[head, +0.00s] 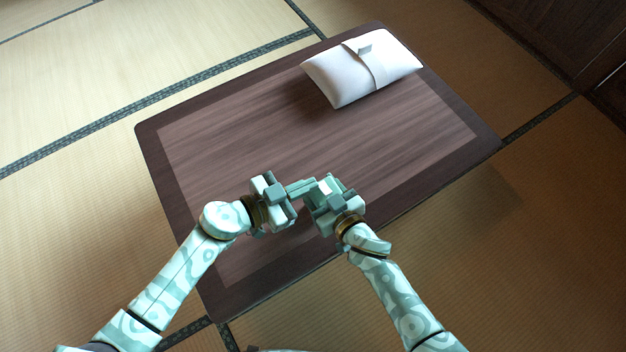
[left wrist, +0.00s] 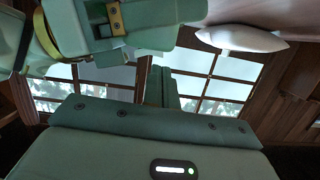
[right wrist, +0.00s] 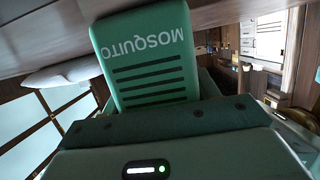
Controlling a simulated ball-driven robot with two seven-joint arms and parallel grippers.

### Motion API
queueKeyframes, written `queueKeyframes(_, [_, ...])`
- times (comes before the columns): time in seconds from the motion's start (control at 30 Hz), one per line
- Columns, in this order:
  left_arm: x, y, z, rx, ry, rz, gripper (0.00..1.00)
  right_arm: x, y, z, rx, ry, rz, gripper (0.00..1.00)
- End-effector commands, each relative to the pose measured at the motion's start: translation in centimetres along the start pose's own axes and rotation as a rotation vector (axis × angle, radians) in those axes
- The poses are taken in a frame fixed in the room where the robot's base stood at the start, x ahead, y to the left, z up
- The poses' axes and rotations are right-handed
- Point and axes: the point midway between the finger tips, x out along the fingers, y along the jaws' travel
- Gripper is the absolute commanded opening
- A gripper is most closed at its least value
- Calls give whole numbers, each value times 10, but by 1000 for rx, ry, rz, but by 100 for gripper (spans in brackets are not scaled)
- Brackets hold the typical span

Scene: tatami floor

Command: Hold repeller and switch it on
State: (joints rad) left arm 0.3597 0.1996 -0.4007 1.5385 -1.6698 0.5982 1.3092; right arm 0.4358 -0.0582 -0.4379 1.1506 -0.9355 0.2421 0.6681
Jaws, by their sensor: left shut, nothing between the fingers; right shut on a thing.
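The repeller (right wrist: 150,60) is a green box with the word MOSQUITO and several dark lines on its face. It fills the upper middle of the right wrist view, and the lettering appears upside down there. My right gripper (head: 322,192) is shut on it above the low table. In the head view the repeller is hard to tell from the similarly coloured grippers. My left gripper (head: 302,187) is shut and empty, with its fingertips close beside the right gripper. I cannot tell whether they touch the repeller. No switch on the repeller can be made out.
The dark wooden low table (head: 240,140) lies under both grippers, and its middle is bare. A white pillow-like bundle (head: 362,72) with a wrapped band rests at its far right end. Tatami floor (head: 70,200) surrounds the table.

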Motion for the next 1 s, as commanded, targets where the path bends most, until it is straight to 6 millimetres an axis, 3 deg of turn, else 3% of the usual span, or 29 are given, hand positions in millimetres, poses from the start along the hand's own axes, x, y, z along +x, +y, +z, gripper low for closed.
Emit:
queueKeyframes(0.2, [-44,-2,1,0,-2,0,0,0,0,0,0,0,0,34])
queueKeyframes(0.4, [-71,-4,1,-1,-1,0,0,0,0,0,0,1,0,34])
queueKeyframes(0.9, [-78,-5,0,-1,1,-1,0,0,0,0,0,1,0,34])
queueKeyframes(0.93, [-78,-5,0,-1,1,-1,0,0,0,0,0,1,0,68])
queueKeyframes(1.0, [-78,-5,0,-1,1,-1,0,0,0,0,0,1,0,85])
